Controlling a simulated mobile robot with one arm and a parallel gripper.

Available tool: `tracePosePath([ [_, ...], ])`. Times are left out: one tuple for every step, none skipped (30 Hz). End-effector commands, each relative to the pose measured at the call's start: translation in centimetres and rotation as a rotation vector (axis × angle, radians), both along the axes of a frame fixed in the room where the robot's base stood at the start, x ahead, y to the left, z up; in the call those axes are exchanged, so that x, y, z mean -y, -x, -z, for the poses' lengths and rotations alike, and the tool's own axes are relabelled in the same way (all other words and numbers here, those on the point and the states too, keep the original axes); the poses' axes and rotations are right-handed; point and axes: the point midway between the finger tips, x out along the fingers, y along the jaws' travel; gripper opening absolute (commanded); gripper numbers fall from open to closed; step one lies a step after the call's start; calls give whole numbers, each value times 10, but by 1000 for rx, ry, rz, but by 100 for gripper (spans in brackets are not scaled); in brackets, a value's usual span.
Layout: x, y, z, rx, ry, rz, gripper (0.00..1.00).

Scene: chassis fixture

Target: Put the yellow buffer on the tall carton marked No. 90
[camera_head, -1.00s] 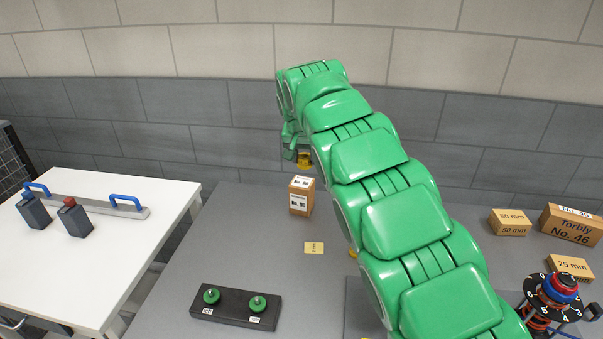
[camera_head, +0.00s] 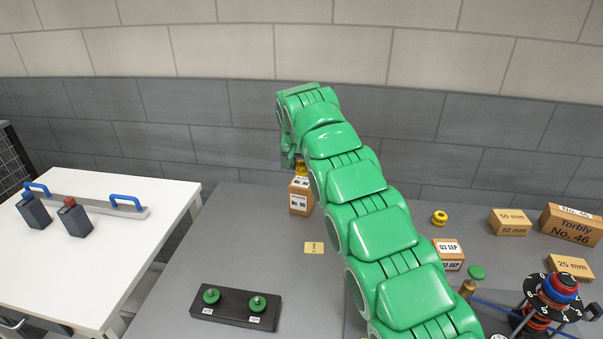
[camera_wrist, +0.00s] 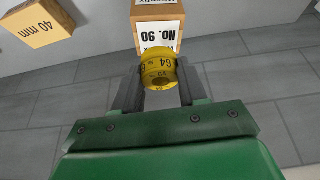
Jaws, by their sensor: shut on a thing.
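The yellow buffer (camera_wrist: 159,72), a round piece with dark markings, is held between the two dark fingers of my gripper (camera_wrist: 158,92) in the wrist view. In the head view only part of the yellow buffer (camera_head: 301,168) shows, right at the top of the tall carton. The tall carton marked No. 90 (camera_head: 300,202) stands upright on the grey table, brown with a white label. In the wrist view the carton (camera_wrist: 158,12) appears upside down just beyond the buffer. I cannot tell whether the buffer touches the carton's top. My gripper in the head view (camera_head: 289,158) is partly hidden.
A black block (camera_head: 235,307) with two green knobs stands in front on the grey table. A second yellow piece (camera_head: 440,217), a 03 SEP carton (camera_head: 448,256), 50 mm box (camera_head: 510,222) and No. 46 carton (camera_head: 572,228) stand right. A white table (camera_head: 110,260) is at left.

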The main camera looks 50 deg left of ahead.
Motion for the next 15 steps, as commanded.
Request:
tracePosePath([
  [0, 0, 1, 0, 0, 0, 12],
  [-1, 0, 1, 0, 0, 0, 12],
  [-1, 0, 1, 0, 0, 0, 12],
  [-1, 0, 2, -1, 1, 0, 12],
  [-2, -1, 3, -1, 1, 0, 12],
  [-3, -1, 4, -1, 1, 0, 12],
  [-3, -1, 5, -1, 1, 0, 12],
  [-3, -1, 6, -1, 1, 0, 12],
  [-4, -2, 7, -1, 1, 0, 12],
  [-4, -2, 7, -1, 1, 0, 12],
  [-5, -2, 8, -1, 1, 0, 12],
  [-4, -2, 9, 0, 1, 0, 12],
  [-4, -2, 10, 1, 2, 1, 12],
  [-4, -2, 10, 0, 3, 1, 12],
  [-4, -2, 12, 0, 3, 1, 12],
])
